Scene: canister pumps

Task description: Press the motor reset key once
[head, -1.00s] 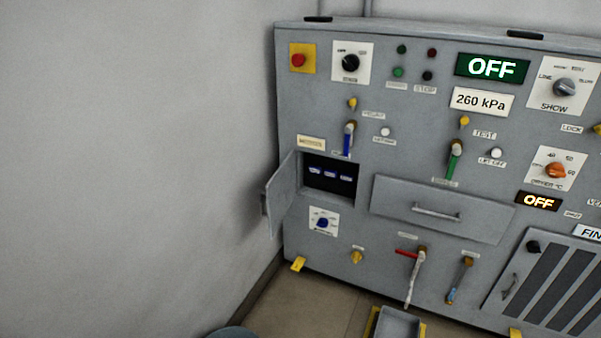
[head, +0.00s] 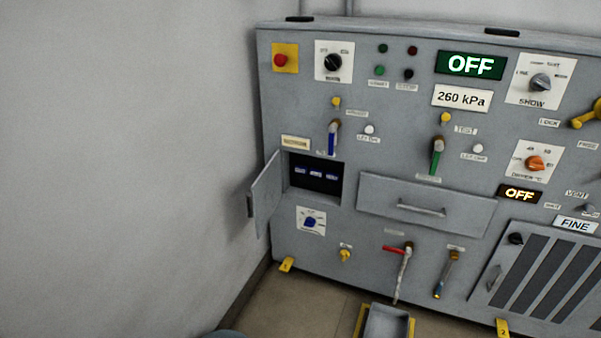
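The grey control panel (head: 400,120) fills the middle and right of the head view. No label reading motor reset is legible, so I cannot tell which control is that key. A small open compartment (head: 316,174) at lower left holds a dark row of small whitish-blue keys or switches, and its door (head: 264,195) stands swung open to the left. A green button (head: 379,70) and a black button (head: 409,74) sit at upper left below two small lamps. Neither of my grippers is in view.
A red emergency button (head: 281,60) on a yellow plate is at the panel's upper left corner. A closed drawer (head: 425,203) is at the middle. A grey tray (head: 387,322) stands on the floor in front. A bare wall is at left.

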